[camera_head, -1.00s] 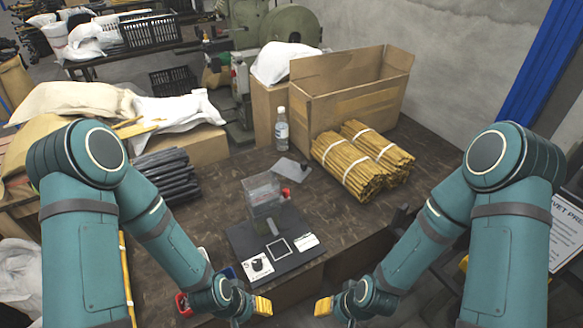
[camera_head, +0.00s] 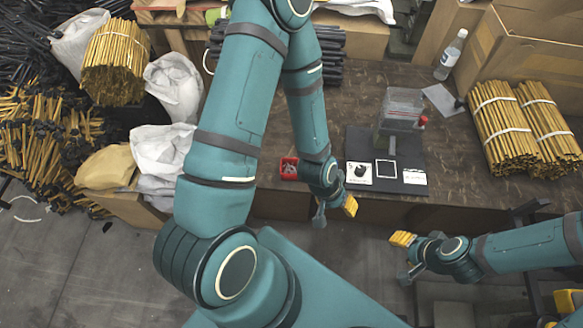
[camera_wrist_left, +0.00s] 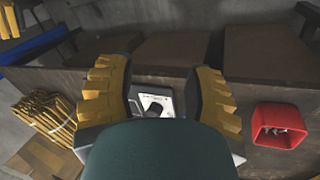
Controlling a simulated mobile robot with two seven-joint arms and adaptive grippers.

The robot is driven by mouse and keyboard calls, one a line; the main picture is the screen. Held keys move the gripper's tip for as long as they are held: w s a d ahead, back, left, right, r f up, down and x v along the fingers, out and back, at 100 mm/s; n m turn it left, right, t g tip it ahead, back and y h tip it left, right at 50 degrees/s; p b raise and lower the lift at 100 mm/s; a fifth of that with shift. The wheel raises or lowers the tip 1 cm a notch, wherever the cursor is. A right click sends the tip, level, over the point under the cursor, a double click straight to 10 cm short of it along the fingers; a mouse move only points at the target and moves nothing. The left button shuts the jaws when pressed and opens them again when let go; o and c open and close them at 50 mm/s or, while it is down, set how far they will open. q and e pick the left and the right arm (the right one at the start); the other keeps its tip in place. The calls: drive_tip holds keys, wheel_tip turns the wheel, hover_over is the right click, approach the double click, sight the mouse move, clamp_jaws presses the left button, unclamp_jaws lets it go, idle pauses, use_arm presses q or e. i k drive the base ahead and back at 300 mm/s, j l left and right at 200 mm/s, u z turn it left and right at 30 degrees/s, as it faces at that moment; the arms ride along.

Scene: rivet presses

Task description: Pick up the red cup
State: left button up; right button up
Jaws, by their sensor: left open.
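The red cup (camera_head: 289,168) is a small square red container on the table's front edge, left of the black mat, in the head view. It holds small grey pieces. It also shows in the left wrist view (camera_wrist_left: 279,127), to the right of my left gripper's fingers. My left gripper (camera_head: 335,212) hangs in front of the table edge, right of and nearer than the cup, apart from it. In the left wrist view its yellow fingers (camera_wrist_left: 163,100) are wide apart with nothing between them. My right gripper (camera_head: 402,254) is in front of the table; its jaw opening is unclear.
The black mat (camera_head: 410,150) lies right of the cup, with printed cards and a clear box (camera_head: 402,108) on it. Bundles of yellow sticks (camera_head: 502,130) and a bottle (camera_head: 452,52) stand further right. Dark rods (camera_head: 330,42) lie behind the cup.

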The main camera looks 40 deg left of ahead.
sight(288, 165)
drive_tip(key=k+u, duration=0.2)
drive_tip(key=u, duration=0.3)
drive_tip(key=k+u, duration=0.2)
drive_tip(key=u, duration=0.3)
